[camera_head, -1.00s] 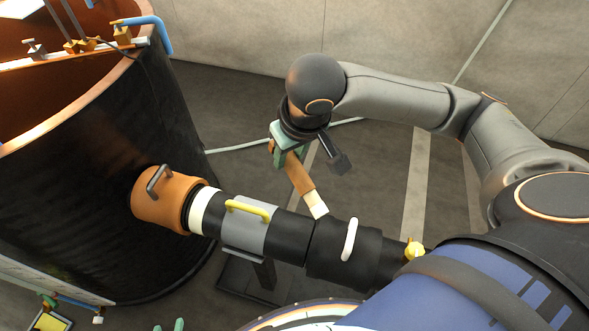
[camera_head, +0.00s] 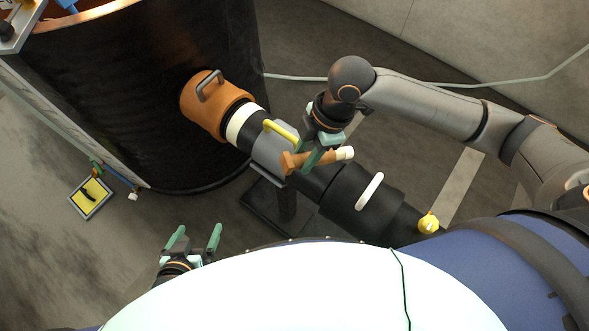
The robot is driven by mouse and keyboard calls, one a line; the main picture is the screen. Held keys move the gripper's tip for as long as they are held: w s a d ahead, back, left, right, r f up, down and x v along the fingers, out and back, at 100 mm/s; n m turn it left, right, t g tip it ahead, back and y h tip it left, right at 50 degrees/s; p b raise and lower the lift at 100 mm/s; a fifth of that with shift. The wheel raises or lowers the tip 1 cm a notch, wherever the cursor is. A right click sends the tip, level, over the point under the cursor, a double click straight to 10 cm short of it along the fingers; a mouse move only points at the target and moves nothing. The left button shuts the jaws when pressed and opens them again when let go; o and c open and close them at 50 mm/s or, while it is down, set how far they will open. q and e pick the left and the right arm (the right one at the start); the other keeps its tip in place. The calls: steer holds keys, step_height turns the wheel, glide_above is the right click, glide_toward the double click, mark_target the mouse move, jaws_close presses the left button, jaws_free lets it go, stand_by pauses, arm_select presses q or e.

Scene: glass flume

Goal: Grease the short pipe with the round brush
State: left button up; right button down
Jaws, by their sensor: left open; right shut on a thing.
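A line of pipe runs from the dark tank (camera_head: 120,90) down to the right. It has an orange collar (camera_head: 212,108), a white ring (camera_head: 240,124), a grey section with a yellow handle (camera_head: 266,152), and a wide black sleeve (camera_head: 350,190) with a white handle. I cannot tell which part is the short pipe. My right gripper (camera_head: 318,158) is shut on the brush, which has a brown handle (camera_head: 289,163) and a pale tip (camera_head: 345,153). It is over the pipe near the grey section; contact is unclear. My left gripper (camera_head: 196,238) is open and empty at lower left.
A yellow valve (camera_head: 429,223) sits at the pipe's right end. A dark stand (camera_head: 287,205) is under the pipe. A small yellow panel (camera_head: 90,197) hangs at the tank's lower left. A thin hose (camera_head: 430,84) crosses the floor behind. Floor at left is open.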

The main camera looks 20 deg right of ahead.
step_height(320, 180, down, 9)
steer(key=s+a+n+g+b, duration=0.1)
steer(key=s+a+n+b, duration=0.1)
steer(key=n+b, duration=0.2)
steer(key=shift+a+r+n+h, duration=0.2)
steer(key=shift+a+n+h, duration=0.1)
steer(key=shift+n, duration=0.3)
steer(key=shift+f+g, duration=0.3)
steer(key=shift+f, duration=0.05)
stand_by(0.7)
steer(key=shift+w+a, duration=0.1)
steer(key=shift+w, duration=0.05)
stand_by(0.5)
steer(key=shift+p, duration=0.55)
stand_by(0.5)
steer(key=shift+p, duration=0.3)
steer(key=shift+p, duration=0.35)
stand_by(0.9)
